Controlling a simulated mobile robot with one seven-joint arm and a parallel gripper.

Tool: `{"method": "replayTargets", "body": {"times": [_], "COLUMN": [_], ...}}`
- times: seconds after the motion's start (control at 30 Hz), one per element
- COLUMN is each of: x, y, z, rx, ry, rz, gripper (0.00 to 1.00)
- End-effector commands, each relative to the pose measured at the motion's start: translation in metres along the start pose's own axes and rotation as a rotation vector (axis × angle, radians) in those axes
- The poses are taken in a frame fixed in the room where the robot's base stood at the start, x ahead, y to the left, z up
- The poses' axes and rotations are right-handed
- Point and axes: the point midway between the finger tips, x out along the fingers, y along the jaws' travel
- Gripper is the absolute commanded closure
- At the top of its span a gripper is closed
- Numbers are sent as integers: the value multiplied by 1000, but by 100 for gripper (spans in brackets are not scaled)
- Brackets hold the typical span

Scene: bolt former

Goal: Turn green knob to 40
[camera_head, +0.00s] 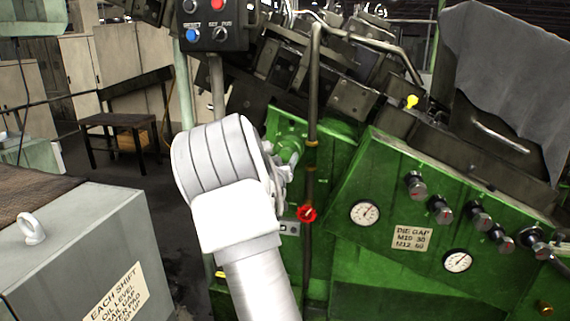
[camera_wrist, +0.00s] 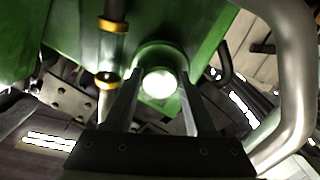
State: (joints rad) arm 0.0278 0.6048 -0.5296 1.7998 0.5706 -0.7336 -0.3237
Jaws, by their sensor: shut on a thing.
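The green knob (camera_head: 290,148) sits on the green machine front, just right of my arm's white end in the head view. In the wrist view the green knob (camera_wrist: 163,102) lies between the two fingers, with a bright white glare on its face. My gripper (camera_wrist: 158,80) is shut on it, one finger on each side. In the head view the gripper is mostly hidden behind my wrist. Two white round gauges with needles, an upper-left one (camera_head: 364,213) and a lower-right one (camera_head: 458,261), are on the panel; their readings are too small to tell.
A vertical pipe (camera_head: 312,100) runs close to the right of the knob. A red valve handle (camera_head: 307,214) sits below. Several black knobs (camera_head: 440,209) line the sloped panel near a "DIE GAP" label (camera_head: 411,237). A grey cabinet (camera_head: 95,260) stands left of my arm.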

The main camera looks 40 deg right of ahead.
Motion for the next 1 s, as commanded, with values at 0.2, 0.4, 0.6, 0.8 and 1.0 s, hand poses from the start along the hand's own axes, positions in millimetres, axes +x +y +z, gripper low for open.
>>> {"method": "replayTargets", "body": {"times": [0.2,0.4,0.6,0.8,1.0], "x": [0,0,0,0,0], "y": [-2,-2,-3,-3,-4], "z": [7,7,5,4,2], "rx": [153,338,528,718,908], "ry": [5,5,4,4,3], "rz": [1,0,0,0,-1], "gripper": [100,100,100,100,100]}}
